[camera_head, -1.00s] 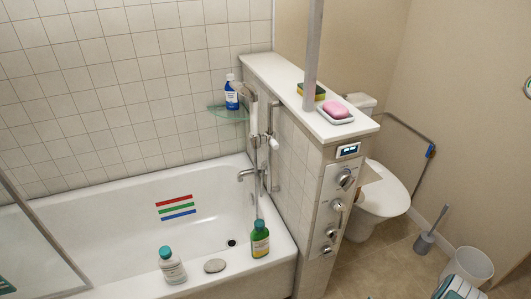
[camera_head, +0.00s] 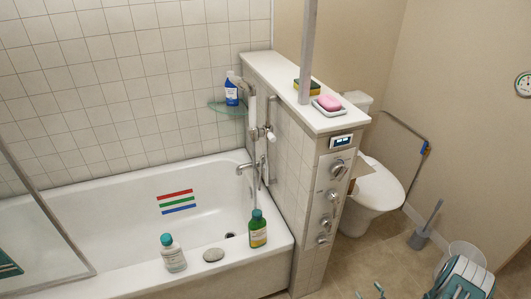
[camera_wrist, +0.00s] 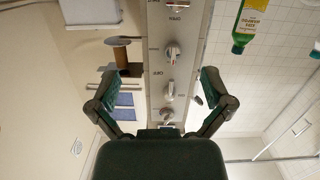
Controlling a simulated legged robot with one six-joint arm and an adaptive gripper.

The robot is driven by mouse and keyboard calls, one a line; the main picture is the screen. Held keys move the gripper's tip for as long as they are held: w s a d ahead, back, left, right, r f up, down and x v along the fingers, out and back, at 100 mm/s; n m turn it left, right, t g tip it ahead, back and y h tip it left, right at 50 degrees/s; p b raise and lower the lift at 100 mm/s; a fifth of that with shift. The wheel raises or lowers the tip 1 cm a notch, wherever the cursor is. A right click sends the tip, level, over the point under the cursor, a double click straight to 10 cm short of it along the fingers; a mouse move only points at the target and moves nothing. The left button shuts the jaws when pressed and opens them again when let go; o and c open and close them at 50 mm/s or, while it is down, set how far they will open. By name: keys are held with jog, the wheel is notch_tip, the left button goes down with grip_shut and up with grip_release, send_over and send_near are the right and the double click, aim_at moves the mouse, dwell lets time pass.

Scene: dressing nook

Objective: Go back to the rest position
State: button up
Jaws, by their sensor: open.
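My gripper (camera_wrist: 163,98) is open and empty in the wrist view, its two dark green fingers spread wide apart. Between and beyond them is the control panel (camera_wrist: 176,75) with several knobs, apart from the fingers. In the head view only teal tips of my gripper (camera_head: 370,292) show at the bottom edge, on the floor side of the panel (camera_head: 328,200). Part of my arm shows at the bottom right.
A half wall (camera_head: 290,80) holds a pink soap (camera_head: 327,102). The toilet (camera_head: 375,200), brush (camera_head: 424,228) and bin (camera_head: 466,250) stand right.

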jog(key=w+d+r+g+h, duration=0.35)
jog(key=w+r, duration=0.75)
jog(key=r, duration=0.4)
jog(key=a+r+m+g+h, duration=0.1)
jog(key=a+r+h, duration=0.1)
jog(key=r, duration=0.8)
jog(key=a+r+g+h, duration=0.1)
jog(key=a+r+h, duration=0.1)
jog(key=r, duration=0.9)
jog(key=s+a+r+m+g, duration=0.2)
jog(key=s+a+r+m, duration=0.1)
jog(key=s+a+r, duration=0.8)
jog(key=s+a+r+g+y, duration=0.1)
jog(key=s+a, duration=0.3)
jog(key=s, duration=0.5)
jog(key=s+a+r+g+y, duration=0.1)
jog(key=s+a+r, duration=0.2)
jog(key=s, duration=0.7)
jog(key=shift+s+a+r+m, duration=0.15)
jog(key=shift+a+r+m, duration=0.2)
jog(key=shift+a, duration=0.75)
